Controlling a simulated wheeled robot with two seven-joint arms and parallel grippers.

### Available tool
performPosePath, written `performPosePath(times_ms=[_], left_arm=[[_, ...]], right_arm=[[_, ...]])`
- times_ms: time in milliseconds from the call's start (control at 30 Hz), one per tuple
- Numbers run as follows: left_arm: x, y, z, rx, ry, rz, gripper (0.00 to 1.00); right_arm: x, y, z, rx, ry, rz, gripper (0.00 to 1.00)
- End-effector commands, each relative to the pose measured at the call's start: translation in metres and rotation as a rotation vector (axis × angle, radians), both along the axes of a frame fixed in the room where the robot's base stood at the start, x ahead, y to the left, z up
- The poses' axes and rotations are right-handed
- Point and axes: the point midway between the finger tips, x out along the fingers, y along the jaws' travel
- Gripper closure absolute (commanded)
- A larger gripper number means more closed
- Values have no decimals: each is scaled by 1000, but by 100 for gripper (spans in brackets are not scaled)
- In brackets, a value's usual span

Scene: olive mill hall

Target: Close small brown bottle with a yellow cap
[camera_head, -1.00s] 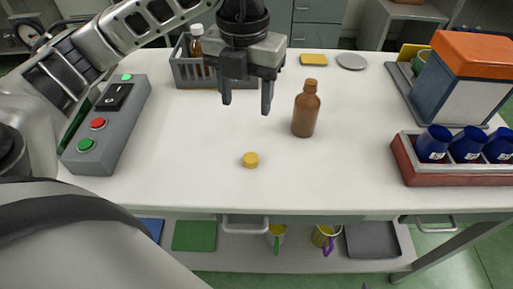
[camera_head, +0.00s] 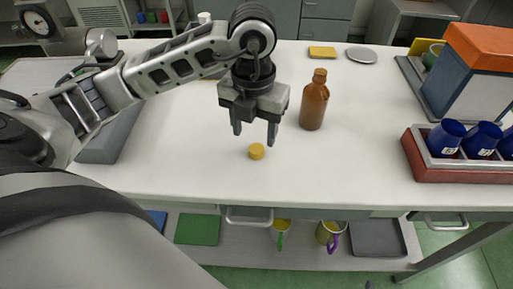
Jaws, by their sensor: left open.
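A small brown bottle (camera_head: 314,102) stands upright on the white table, right of my left gripper. Its top looks brown, with no yellow cap on it. A yellow cap (camera_head: 256,152) lies on the table in front of the bottle and to its left. My left gripper (camera_head: 255,138) points down with its fingers apart and empty, just above and behind the cap. It does not appear to touch the cap. My right gripper is not in view.
A red crate (camera_head: 434,171) with blue cups stands at the right edge, below an orange-topped box (camera_head: 466,75). A yellow sponge-like block (camera_head: 322,52) and a grey disc (camera_head: 361,54) lie at the back. The table front is clear.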

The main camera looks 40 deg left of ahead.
Motion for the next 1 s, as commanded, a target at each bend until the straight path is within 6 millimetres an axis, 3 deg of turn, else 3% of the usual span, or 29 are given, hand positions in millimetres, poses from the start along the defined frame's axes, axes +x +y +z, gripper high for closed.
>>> performPosePath(times_ms=[200, 533, 933, 1000], left_arm=[[0, 0, -4, 0, 4, 0, 46], [6, -1, -48, -1, 3, 0, 46], [7, -1, -52, -1, 1, 0, 46], [7, -1, -51, -1, 1, 0, 65]], right_arm=[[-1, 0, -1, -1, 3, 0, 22], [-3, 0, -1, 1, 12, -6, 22], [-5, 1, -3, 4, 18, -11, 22], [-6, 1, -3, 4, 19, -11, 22]])
